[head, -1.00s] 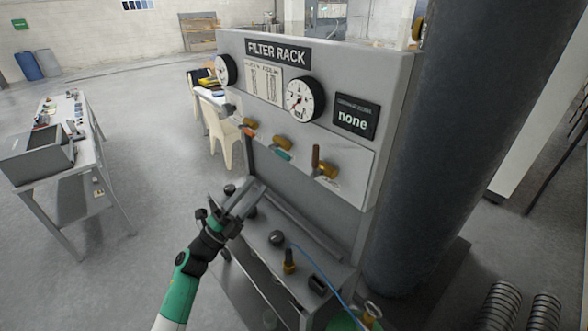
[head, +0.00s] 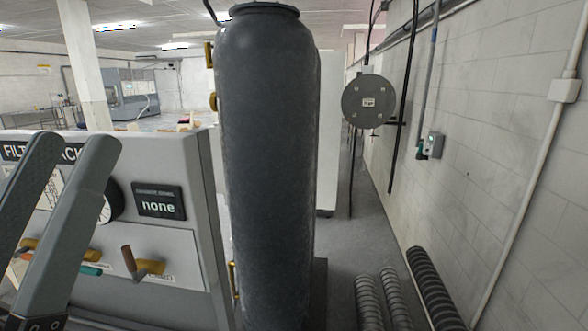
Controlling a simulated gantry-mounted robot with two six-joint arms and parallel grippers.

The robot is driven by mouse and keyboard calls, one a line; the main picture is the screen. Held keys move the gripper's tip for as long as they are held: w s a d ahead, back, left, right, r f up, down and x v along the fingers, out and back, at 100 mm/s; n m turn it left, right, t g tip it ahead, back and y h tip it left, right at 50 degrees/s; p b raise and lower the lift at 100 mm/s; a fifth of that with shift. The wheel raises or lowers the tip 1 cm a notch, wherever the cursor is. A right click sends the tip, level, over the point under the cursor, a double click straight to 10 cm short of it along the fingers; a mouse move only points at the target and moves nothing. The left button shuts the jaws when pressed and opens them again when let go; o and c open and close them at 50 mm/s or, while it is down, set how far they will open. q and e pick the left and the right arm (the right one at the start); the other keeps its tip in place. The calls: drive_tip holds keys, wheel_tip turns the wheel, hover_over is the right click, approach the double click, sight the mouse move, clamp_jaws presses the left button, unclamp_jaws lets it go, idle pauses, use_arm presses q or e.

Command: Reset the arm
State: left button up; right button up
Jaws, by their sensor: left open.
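My left gripper (head: 62,172) is large and close at the lower left of the head view. Its two grey fingers point up and stand apart, with nothing between them. It is in front of the filter rack (head: 200,215), a grey panel whose sign and gauge it partly covers. A small dark display on the rack (head: 159,201) reads "none". A brass valve with a brown handle (head: 143,264) sits below the display. Another valve with a teal part is partly hidden behind the fingers. My right gripper is not in the view.
A tall dark cylindrical tank (head: 268,160) stands right of the rack. Ribbed dark hoses (head: 432,288) lie on the floor at lower right. A white block wall (head: 520,150) with pipes and a round grey box (head: 369,101) bounds the right. A floor passage runs between tank and wall.

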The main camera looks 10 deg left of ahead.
use_arm(q)
wheel_tip(320, 180, up, 16)
drive_tip(key=p, duration=1.4)
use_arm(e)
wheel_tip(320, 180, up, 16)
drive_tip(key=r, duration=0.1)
use_arm(q)
wheel_tip(320, 180, down, 12)
drive_tip(key=b, duration=1.2)
drive_tip(key=shift+w+a+f, duration=0.2)
drive_tip(key=shift+w+a, duration=0.1)
drive_tip(key=shift+a, duration=0.05)
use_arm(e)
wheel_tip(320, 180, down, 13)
